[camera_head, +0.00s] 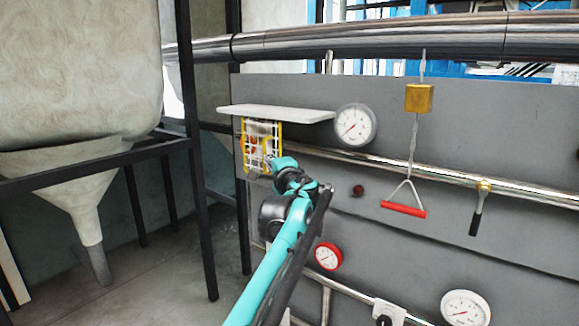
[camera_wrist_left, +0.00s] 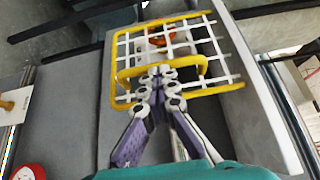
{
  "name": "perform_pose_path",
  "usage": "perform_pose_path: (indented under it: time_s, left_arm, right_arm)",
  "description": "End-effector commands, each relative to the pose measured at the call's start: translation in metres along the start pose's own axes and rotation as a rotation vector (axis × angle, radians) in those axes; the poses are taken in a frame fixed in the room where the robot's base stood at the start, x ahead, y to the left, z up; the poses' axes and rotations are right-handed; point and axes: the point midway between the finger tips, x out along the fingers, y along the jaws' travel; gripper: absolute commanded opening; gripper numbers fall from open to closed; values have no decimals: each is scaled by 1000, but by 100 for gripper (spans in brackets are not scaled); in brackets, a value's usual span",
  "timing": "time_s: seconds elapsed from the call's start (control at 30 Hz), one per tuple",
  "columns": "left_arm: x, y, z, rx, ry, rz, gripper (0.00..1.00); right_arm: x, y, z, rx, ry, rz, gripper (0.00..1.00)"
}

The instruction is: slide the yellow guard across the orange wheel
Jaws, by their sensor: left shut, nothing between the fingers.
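The yellow guard (camera_head: 281,135) is a yellow frame with a white grid, under the pale shelf on the grey panel. In the left wrist view the guard (camera_wrist_left: 124,50) fills the upper middle, with a yellow handle bar across its near side. The orange wheel (camera_head: 252,143) shows partly through the grid; in the wrist view it is a small orange patch (camera_wrist_left: 160,40) behind the bars. My left gripper (camera_head: 271,161) is at the guard's lower part. In the wrist view its fingertips (camera_wrist_left: 160,72) are shut and empty by the handle bar; whether they touch it I cannot tell. My right gripper is out of view.
A pale shelf (camera_head: 280,113) juts out just above the guard. To the right on the panel are a white gauge (camera_head: 355,125), a red-handled pull (camera_head: 404,209) and a lever (camera_head: 477,212). A hopper on a dark frame (camera_head: 200,200) stands at left.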

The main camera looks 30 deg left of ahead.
Motion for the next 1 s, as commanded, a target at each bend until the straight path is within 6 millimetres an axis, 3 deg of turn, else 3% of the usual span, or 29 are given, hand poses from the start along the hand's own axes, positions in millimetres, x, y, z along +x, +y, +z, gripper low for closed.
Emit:
perform_pose_path:
  time_s: [0.2, 0.4, 1.0]
  left_arm:
    - [43, 0, 29, 0, -2, 0, 0]
    - [64, 0, 43, 0, -1, 0, 0]
    - [70, 0, 45, 0, 2, 0, 0]
  right_arm:
    - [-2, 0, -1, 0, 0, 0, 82]
    - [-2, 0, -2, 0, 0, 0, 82]
    - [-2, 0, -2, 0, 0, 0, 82]
